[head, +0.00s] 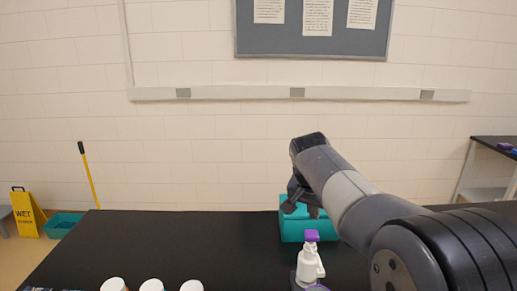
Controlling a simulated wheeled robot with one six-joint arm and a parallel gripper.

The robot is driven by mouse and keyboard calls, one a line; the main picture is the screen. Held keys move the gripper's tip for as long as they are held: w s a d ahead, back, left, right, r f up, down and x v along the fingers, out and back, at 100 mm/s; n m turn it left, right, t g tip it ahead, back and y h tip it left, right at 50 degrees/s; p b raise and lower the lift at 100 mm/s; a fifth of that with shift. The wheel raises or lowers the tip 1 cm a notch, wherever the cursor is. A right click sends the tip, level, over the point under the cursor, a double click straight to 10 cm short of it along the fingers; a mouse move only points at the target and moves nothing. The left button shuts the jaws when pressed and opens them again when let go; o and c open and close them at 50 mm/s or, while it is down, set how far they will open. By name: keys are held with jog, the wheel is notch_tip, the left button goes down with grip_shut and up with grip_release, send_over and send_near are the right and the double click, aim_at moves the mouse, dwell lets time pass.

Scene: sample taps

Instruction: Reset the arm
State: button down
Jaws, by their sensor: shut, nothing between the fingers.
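My arm reaches in from the lower right over the black bench (170,240). My gripper (300,209) is at its far end, pointing down, in front of a teal box (290,230) on the bench. The gripper is shut with nothing in it. Its fingertips are small and dark in this view.
A white bottle with a purple cap (311,252) stands near the front, left of my arm. Several white lids (152,285) line the front edge. The left middle of the bench is clear. A yellow wet-floor sign (27,212) and teal bin (63,225) stand on the floor at left.

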aim_at(313, 231)
jog(key=shift+f+b, duration=1.55)
jog(key=shift+f, duration=0.6)
